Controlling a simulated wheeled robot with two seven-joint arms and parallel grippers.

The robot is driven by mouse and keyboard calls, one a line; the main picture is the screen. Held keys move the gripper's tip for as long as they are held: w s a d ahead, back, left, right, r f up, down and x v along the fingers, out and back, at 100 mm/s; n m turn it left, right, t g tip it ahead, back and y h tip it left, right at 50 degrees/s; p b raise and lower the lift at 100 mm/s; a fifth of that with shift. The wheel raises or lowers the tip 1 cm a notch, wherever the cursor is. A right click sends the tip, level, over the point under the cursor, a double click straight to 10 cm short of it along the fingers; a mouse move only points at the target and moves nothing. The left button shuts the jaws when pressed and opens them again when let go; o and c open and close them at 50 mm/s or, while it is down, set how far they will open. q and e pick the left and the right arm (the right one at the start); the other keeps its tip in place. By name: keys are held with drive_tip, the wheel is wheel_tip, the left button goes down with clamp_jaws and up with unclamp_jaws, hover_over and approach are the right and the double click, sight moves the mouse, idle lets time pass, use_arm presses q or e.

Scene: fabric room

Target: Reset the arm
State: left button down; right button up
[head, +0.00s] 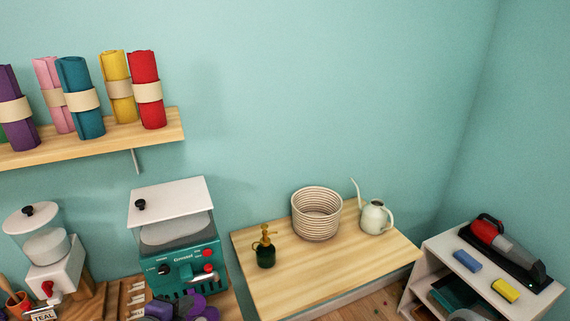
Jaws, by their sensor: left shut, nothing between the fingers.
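My left gripper (185,304) shows only in part at the bottom edge, as dark and purple-grey shapes in front of the teal machine (185,262). It is shut and holds nothing. The rest of that arm is cut off by the frame. My right gripper is not in view.
A wooden table (300,275) holds a ribbed basket (317,213), a pale watering can (375,217) and a dark green spray bottle (265,248). A wall shelf (100,137) bears several fabric rolls. A white shelf unit (436,256) at right carries a red and grey handheld tool (495,238).

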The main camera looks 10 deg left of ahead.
use_arm(q)
drive_tip(key=d+f+n+g+h, duration=0.1)
drive_tip(key=d+f+n+g, duration=0.2)
drive_tip(key=d+f+n, duration=0.5)
drive_tip(key=d+f+n+g+h, duration=0.1)
drive_tip(key=f+n+g, duration=0.15)
drive_tip(key=f, duration=0.95)
drive_tip(key=s+d+f+n+g, duration=0.3)
drive_tip(key=s+d+f+n, duration=0.1)
drive_tip(key=f, duration=0.4)
drive_tip(key=s+d+f+n+g, duration=0.3)
drive_tip(key=s+d+f+n, duration=0.2)
drive_tip(key=s+f+n, duration=0.2)
drive_tip(key=shift+s+d+f+h, duration=0.3)
drive_tip(key=shift+s+f, duration=0.3)
drive_tip(key=shift+s, duration=0.3)
